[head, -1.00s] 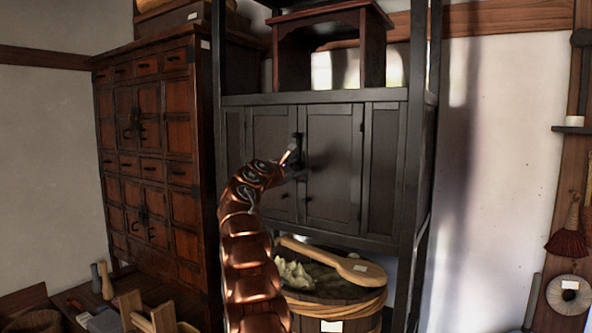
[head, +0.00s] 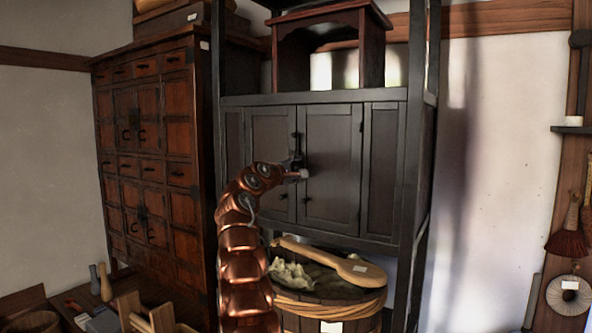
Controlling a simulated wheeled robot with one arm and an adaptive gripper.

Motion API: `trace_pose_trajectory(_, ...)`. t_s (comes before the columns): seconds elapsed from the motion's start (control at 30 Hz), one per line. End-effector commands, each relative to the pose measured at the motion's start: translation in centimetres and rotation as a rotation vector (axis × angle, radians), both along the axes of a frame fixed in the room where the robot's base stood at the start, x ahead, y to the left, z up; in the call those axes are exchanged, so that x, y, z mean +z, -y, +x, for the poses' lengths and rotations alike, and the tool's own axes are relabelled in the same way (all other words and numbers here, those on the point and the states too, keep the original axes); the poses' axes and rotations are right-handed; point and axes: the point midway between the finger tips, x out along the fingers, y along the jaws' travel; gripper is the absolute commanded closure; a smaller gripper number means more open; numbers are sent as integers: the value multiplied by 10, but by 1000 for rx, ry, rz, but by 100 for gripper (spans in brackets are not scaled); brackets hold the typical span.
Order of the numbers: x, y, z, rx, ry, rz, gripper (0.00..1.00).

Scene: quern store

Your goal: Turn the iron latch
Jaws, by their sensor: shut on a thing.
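The dark iron latch (head: 298,143) stands at the seam between the two middle doors of the black cabinet (head: 330,215). Its upper part shows as a narrow upright dark shape above my gripper. My gripper (head: 298,166) is at the lower part of the latch, at the end of my copper-coloured arm, and is shut on it. The fingertips are small and dark against the doors, and they and my wrist hide the lower part of the latch. Both doors look closed.
Below the cabinet stands a wooden tub (head: 328,292) with a wooden paddle (head: 335,261) across its top. A brown chest (head: 150,170) stands close on the left. A small wooden stand (head: 377,45) is above.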

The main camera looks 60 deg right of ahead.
Motion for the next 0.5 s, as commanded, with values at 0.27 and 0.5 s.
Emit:
trace_pose_trajectory(0.27, -1, 1, -1, -2, 111, 6, 81)
trace_pose_trajectory(0.5, -1, 0, -1, -2, 141, 7, 81)
